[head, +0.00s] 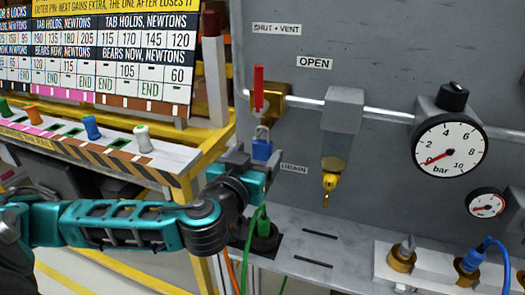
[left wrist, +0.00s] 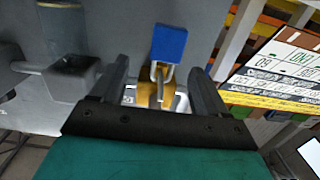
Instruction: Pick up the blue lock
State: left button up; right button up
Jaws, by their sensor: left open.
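The blue lock (head: 262,148) hangs by its metal shackle below the brass valve (head: 270,97) with the red lever, on the grey panel. In the left wrist view the lock (left wrist: 170,43) shows beyond the fingers, its shackle between them and the brass part. My left gripper (head: 252,163) is open and empty, just at the lock in the head view. In the left wrist view its two fingers (left wrist: 158,68) stand apart, one on each side of the shackle line. I cannot tell whether a finger touches the lock. My right gripper is not in view.
A pipe runs right from the valve to a grey block (head: 343,110) with a yellow drain fitting (head: 329,187) under it. A large gauge (head: 449,145) is further right. A grey shelf (head: 330,240) lies below. A rack (head: 110,150) with coloured pegs stands left.

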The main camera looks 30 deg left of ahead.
aim_at(261, 147)
pick_arm(q)
jog(key=shift+a+f+p+x, duration=0.1)
jog(key=shift+f+p+x, duration=0.05)
jog(key=shift+x, duration=0.85)
jog(key=shift+a+f+p+x, duration=0.1)
jog(key=shift+f+x, duration=0.05)
jog(key=shift+x, duration=0.85)
jog(key=shift+a+f+p+x, duration=0.1)
jog(key=shift+p+x, duration=0.05)
jog(key=shift+x, duration=0.85)
jog(key=shift+s, duration=0.1)
jog(key=c, duration=1)
jog(key=shift+c, duration=0.5)
jog(key=shift+r, duration=0.2)
